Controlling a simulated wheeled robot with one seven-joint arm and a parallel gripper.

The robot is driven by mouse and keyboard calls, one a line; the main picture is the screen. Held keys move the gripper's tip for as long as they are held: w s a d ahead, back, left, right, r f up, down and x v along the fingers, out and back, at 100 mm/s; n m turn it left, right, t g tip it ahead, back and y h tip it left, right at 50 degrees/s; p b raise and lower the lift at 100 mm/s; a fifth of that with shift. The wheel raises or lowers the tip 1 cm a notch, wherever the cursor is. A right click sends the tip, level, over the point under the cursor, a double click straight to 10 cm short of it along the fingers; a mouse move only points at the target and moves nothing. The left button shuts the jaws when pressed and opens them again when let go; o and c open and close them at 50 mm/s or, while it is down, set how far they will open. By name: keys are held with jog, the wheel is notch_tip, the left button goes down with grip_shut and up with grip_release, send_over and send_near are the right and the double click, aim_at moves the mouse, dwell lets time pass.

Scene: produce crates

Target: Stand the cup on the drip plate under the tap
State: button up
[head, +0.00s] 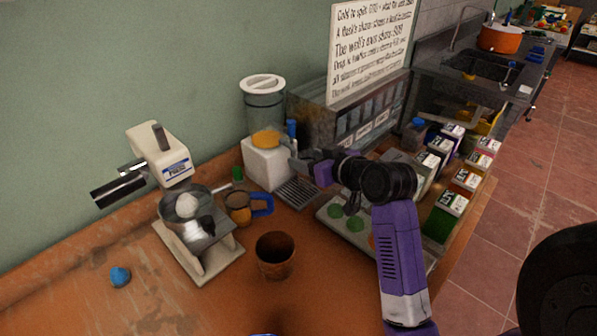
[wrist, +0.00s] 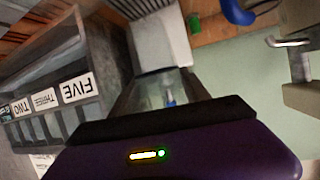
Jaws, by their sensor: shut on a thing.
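The cup (head: 239,207), orange-brown with a blue handle, stands on the counter left of the drip plate (head: 297,192). Its blue handle (wrist: 237,10) also shows at the top of the wrist view. The slatted drip plate lies in front of the white dispenser base (head: 266,163), with no cup on it. My gripper (head: 299,165) is above the plate, apart from the cup, and appears shut on the tap's blue lever (head: 291,129). The exact contact is too small to see. In the wrist view, the lever (wrist: 168,97) shows before the clear jar.
A white press (head: 160,155) with a metal bowl stands left. A brown pot (head: 275,256) stands in front of the cup, and a blue lump (head: 120,277) lies front left. A pale tray (head: 345,235) and several cartons (head: 445,217) are right. The front-left counter has free room.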

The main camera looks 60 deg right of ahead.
notch_tip(320, 180, down, 5)
jog(key=shift+r, duration=0.1)
jog(key=w, duration=0.1)
jog(key=w+d+p, duration=0.1)
jog(key=w, duration=0.1)
jog(key=shift+d+r, duration=0.1)
jog(key=shift+d, duration=0.1)
jog(key=shift+w+d+f, duration=0.1)
jog(key=shift+w+f, duration=0.2)
jog(key=shift+f, duration=0.4)
jog(key=shift+f, duration=0.15)
jog(key=shift+f, duration=0.15)
jog(key=o, duration=1.3)
jog(key=shift+r, duration=0.2)
